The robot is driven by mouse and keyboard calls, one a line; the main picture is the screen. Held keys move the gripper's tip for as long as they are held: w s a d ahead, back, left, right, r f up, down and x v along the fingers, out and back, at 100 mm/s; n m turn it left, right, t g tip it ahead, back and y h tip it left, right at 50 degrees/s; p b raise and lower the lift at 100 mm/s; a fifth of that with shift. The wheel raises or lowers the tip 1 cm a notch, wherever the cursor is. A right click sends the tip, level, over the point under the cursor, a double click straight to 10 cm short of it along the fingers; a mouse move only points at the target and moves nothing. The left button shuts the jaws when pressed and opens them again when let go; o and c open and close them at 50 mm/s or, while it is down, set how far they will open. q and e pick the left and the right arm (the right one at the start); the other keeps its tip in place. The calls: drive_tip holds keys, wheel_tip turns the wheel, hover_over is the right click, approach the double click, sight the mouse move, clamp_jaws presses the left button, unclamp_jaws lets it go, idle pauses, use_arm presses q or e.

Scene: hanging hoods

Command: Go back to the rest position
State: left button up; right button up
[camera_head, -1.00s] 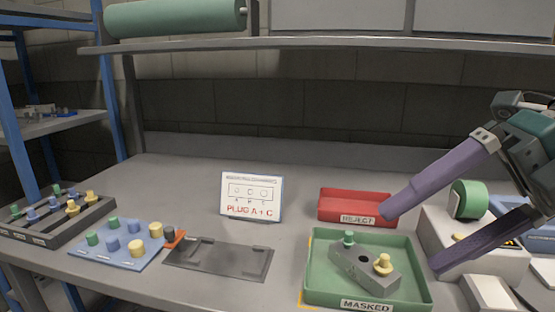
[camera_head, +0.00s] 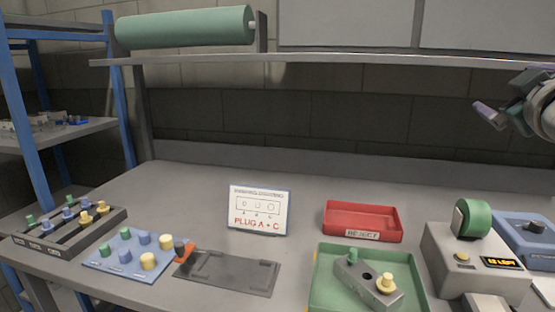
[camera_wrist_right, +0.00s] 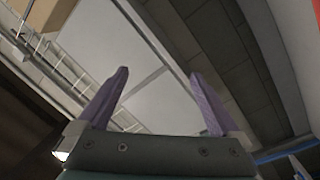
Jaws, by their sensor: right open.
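My right gripper (camera_head: 490,114) is at the right edge of the head view, raised above the bench and away from the objects. In the right wrist view its two purple fingers (camera_wrist_right: 160,95) stand apart with nothing between them. My left gripper is not in view. A grey block (camera_head: 362,286) lies in the green tray (camera_head: 325,262) at the front right. A green plug (camera_head: 352,256) and a yellow plug (camera_head: 386,283) stand in its two end holes, and the middle hole is empty. The sign (camera_head: 259,209) reading "PLUG A + C" stands mid-bench.
A red reject tray (camera_head: 362,221) is empty behind the green tray. A label machine (camera_head: 475,258) with a green roll stands at right. A grey fixture plate (camera_head: 229,272), a blue plug board (camera_head: 130,254) and a plug rack (camera_head: 70,226) are at left. A shelf (camera_head: 330,60) runs above.

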drive_tip(key=s+f+m+g+y, duration=0.1)
drive_tip(key=s+f+m+g, duration=0.2)
drive_tip(key=s+f+g, duration=0.55)
drive_tip(key=s+f+m+g+y, duration=0.15)
drive_tip(key=s+f+g, duration=0.3)
drive_tip(key=f, duration=0.65)
drive_tip(key=s+a+f+n+y, duration=0.2)
drive_tip(key=s+a+f, duration=0.5)
drive_tip(key=s+a, duration=0.5)
drive_tip(key=s+a+r+y, duration=0.2)
drive_tip(key=s+a, duration=0.3)
drive_tip(key=s, duration=0.8)
wheel_tip(320, 180, up, 38)
drive_tip(key=p, duration=3.8)
drive_tip(key=shift+s+a+g, duration=0.2)
drive_tip(key=shift+a+g, duration=0.1)
drive_tip(key=shift+r, duration=0.1)
